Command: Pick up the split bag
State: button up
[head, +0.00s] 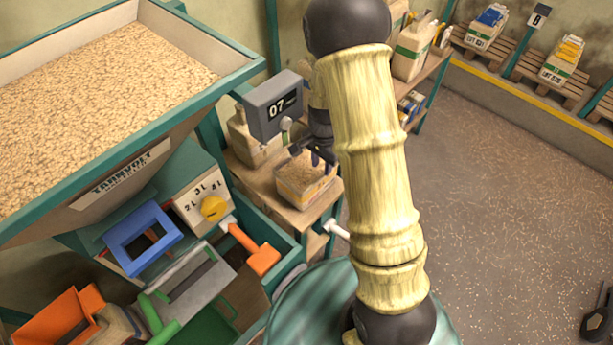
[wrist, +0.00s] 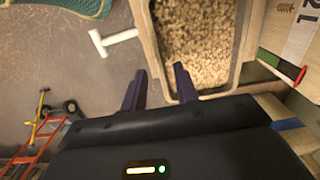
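An open-topped tan bag or box full of pellets (head: 304,183) stands on the wooden bench, below my gripper. It also shows in the wrist view (wrist: 198,35), with its rim open towards the camera. I cannot tell for certain that it is the split bag; no tear shows clearly. My gripper (head: 316,158) is open, fingers apart and nothing between them that I can see held. In the wrist view my gripper (wrist: 160,74) has one finger over the pellets and the other outside the near-left wall. Whether either finger touches the wall cannot be told.
A grey display reading 07 (head: 273,105) stands close by my gripper. Another bag (head: 252,143) is behind it. A large pellet hopper (head: 95,105) fills the left. A white T-handle (head: 335,229) sticks out beside the bench. Open floor (head: 500,200) lies to the right.

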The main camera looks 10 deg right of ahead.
jog(key=shift+f, duration=0.1)
jog(key=shift+f, duration=1.1)
jog(key=shift+f+p, duration=0.95)
jog(key=shift+f, duration=1.65)
grip_shut()
jog(key=shift+w+r, duration=0.1)
